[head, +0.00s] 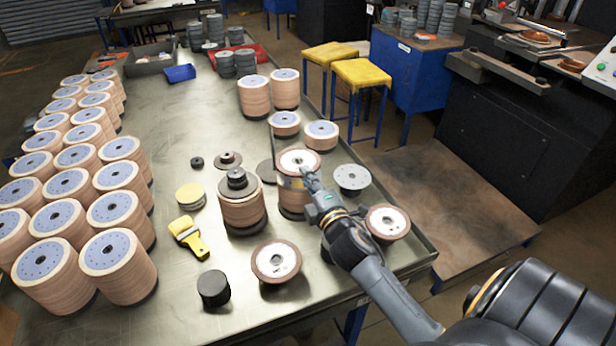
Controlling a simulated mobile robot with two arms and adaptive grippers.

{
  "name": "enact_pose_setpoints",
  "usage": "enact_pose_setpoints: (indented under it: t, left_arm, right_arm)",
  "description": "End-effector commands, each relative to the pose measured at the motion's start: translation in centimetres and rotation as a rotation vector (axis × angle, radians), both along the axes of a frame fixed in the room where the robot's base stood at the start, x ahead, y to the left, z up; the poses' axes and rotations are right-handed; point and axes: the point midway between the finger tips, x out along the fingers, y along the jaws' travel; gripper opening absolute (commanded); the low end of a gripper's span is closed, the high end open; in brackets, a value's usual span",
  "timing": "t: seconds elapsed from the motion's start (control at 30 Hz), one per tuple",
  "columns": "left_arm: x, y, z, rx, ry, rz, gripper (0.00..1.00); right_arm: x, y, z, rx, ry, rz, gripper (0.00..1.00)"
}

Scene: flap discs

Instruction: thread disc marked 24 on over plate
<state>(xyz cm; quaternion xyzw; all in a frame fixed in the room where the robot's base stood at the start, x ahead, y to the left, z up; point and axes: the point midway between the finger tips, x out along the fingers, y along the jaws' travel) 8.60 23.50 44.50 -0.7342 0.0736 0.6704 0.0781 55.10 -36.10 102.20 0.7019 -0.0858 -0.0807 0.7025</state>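My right gripper (308,178) comes in from the lower right. Its tip is at the near right rim of the top disc (295,160) on a short stack at the table's right side. That disc is brown-rimmed with a pale centre and a hole. The fingers are too small and overlapped to show whether they grip it. Similar single discs lie at the front (276,262) and at the right edge (388,222). No number 24 is readable on any disc. A pale round plate with small holes (352,178) sits right of the gripper. My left gripper is not in view.
Another stack topped by dark flanges (237,182) stands just left. Tall disc stacks (87,265) fill the table's left side. The table's raised rim (425,245) runs along the right.

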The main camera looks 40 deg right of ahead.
Motion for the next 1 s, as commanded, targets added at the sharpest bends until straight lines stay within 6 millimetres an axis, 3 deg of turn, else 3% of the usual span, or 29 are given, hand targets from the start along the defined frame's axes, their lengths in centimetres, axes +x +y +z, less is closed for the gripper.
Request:
enact_pose_setpoints:
  t: [0.47,0.9,1.0]
  left_arm:
    - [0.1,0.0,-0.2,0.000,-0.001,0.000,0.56]
    - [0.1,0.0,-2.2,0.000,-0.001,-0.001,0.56]
    - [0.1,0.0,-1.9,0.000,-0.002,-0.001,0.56]
  right_arm:
    - [0.0,0.0,-0.2,0.000,-0.001,0.000,0.00]
    - [0.0,0.0,-2.7,0.001,0.000,0.000,0.00]
    - [0.0,0.0,-2.4,0.001,0.000,0.000,0.21]
